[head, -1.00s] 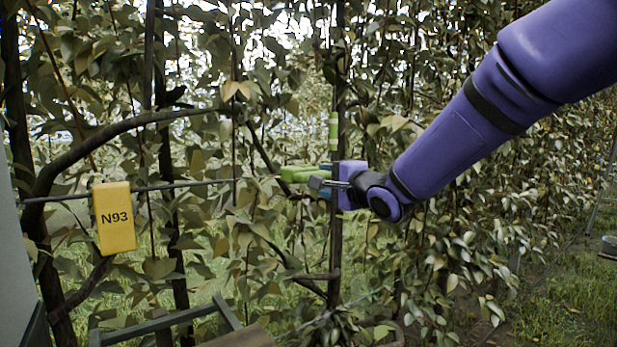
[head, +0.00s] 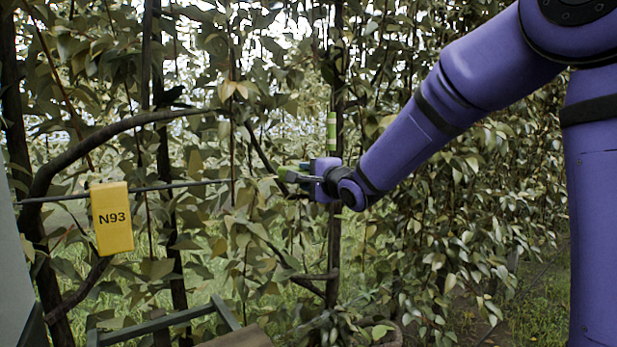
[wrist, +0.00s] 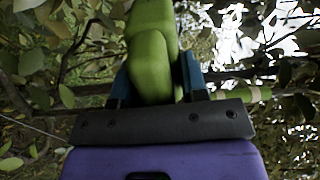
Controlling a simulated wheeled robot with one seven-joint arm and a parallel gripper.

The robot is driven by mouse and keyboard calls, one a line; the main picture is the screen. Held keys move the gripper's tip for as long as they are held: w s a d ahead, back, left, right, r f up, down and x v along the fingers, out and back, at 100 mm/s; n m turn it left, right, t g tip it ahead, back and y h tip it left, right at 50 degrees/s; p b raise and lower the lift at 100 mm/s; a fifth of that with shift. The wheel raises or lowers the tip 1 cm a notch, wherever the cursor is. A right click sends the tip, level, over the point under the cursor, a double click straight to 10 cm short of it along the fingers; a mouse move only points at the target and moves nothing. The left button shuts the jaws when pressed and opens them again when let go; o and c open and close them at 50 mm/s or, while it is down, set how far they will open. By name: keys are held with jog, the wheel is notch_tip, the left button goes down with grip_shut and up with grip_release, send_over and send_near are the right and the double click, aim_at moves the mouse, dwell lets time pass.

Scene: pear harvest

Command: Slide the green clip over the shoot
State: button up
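My gripper (head: 302,178) is at mid-height in the foliage in the head view, left of the dark upright post. In the wrist view its two teal fingers (wrist: 158,68) are closed on the sides of the green clip (wrist: 153,50). The clip points away from the wrist, and its far end is cut off by the top edge. In the head view the clip (head: 288,174) is small and partly covered by the gripper. A thin upright stem (head: 233,150) stands left of the clip, apart from it in the picture. I cannot tell whether it is the shoot.
A horizontal wire (head: 165,186) carries a yellow N93 tag (head: 112,218) at left. The post has a light green banded sleeve (head: 331,130) just above my gripper; it also shows in the wrist view (wrist: 255,94). Dense leaves surround the gripper. A green frame (head: 165,322) stands low in front.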

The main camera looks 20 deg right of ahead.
grip_shut()
jog(key=w+d, duration=0.2)
jog(key=d, duration=0.5)
jog(key=shift+w+d, duration=0.2)
jog(key=shift+d, duration=0.1)
jog(key=o, duration=0.7)
grip_release()
jog(key=shift+d, duration=0.15)
jog(key=v, duration=1)
jog(key=shift+s, duration=0.4)
